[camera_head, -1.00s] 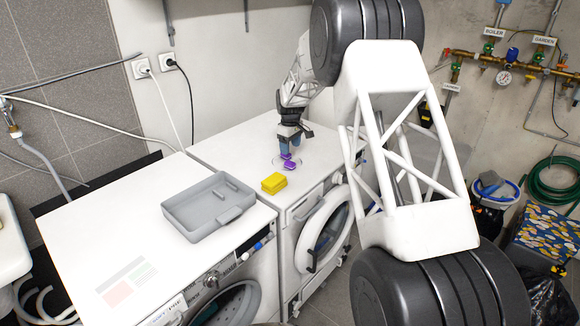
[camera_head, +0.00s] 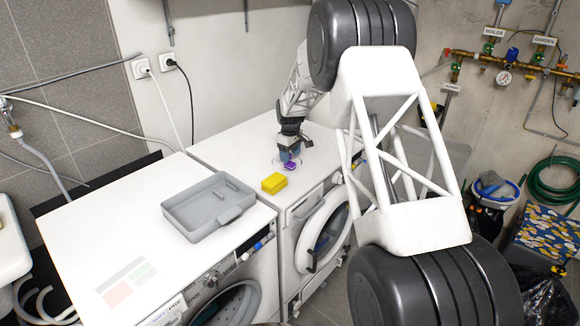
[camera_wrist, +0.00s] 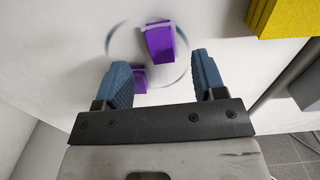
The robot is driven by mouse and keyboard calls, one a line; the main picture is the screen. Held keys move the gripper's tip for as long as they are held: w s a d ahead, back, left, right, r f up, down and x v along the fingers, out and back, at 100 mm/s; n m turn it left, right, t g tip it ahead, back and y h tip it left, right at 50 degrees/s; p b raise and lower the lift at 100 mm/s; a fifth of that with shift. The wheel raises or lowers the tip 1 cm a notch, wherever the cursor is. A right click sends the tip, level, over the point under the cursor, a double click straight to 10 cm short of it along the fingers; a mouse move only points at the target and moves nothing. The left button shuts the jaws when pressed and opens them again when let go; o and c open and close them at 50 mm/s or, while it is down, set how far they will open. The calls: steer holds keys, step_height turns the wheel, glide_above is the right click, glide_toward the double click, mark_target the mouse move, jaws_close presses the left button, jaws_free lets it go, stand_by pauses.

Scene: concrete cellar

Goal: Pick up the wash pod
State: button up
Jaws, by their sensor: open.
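The wash pod shows as purple pieces on the white top of the right-hand machine. In the wrist view a larger purple piece (camera_wrist: 160,42) with a pale edge lies ahead of the fingertips, and a smaller purple piece (camera_wrist: 139,82) lies between the fingers, near the left one. A faint ring surrounds them; I cannot tell whether it belongs to the pod. In the head view some purple (camera_head: 290,166) shows just in front of the fingers. My gripper (camera_wrist: 160,62) is open and empty, pointing down over the pod; it also shows in the head view (camera_head: 289,158).
A yellow block (camera_head: 274,183) lies to the left and nearer the front edge; it also shows in the wrist view (camera_wrist: 283,15). A grey tray (camera_head: 183,225) stands on the left-hand machine (camera_head: 95,240).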

steer(key=shift+s+f, duration=0.1)
steer(key=shift+f, duration=1.9)
steer(key=shift+c, duration=0.5)
steer(key=c, duration=0.9)
steer(key=shift+r, duration=0.1)
steer(key=shift+r, duration=0.8)
step_height(320, 180, up, 2)
steer(key=shift+s, duration=0.1)
steer(key=s, duration=0.5)
steer(key=s+d, duration=0.1)
steer(key=s, duration=0.4)
steer(key=s+r, duration=0.1)
steer(key=s, duration=0.4)
steer(key=shift+s+d+r, duration=0.1)
steer(key=shift+s+d, duration=0.2)
steer(key=shift+s, duration=0.05)
